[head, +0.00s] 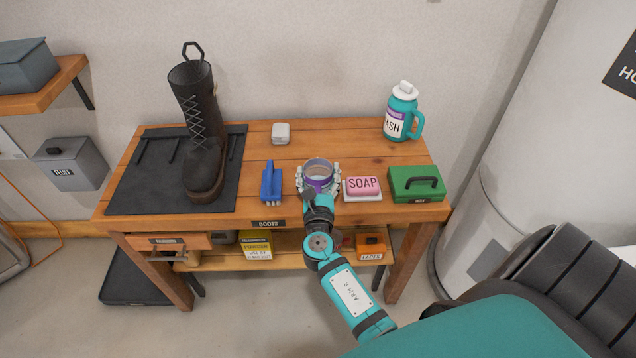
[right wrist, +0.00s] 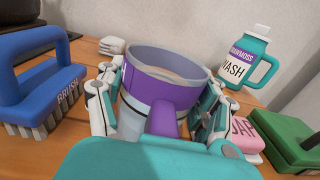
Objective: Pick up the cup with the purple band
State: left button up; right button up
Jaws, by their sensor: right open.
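The cup with the purple band (head: 318,172) stands upright on the wooden table near its front edge. It is grey with a purple band and shows large in the right wrist view (right wrist: 172,90). My right gripper (head: 319,186) is around the cup, one finger on its left side and one on its right. The fingers are open; whether they touch the wall cannot be told. A purple part, apparently the handle, points toward the wrist camera. The cup's lower part is hidden by my gripper. My left gripper is not in view.
A blue brush (head: 271,183) stands close left of the cup. Pink soap (head: 363,186) on a white dish and a green box (head: 416,184) are to the right. A teal wash jug (head: 402,112) stands behind. A tall boot (head: 201,130) stands on a black mat (head: 137,191).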

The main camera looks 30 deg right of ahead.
jog(key=shift+c, duration=0.2)
jog(key=c, duration=0.9)
jog(key=shift+c, duration=0.6)
jog(key=shift+r, duration=0.15)
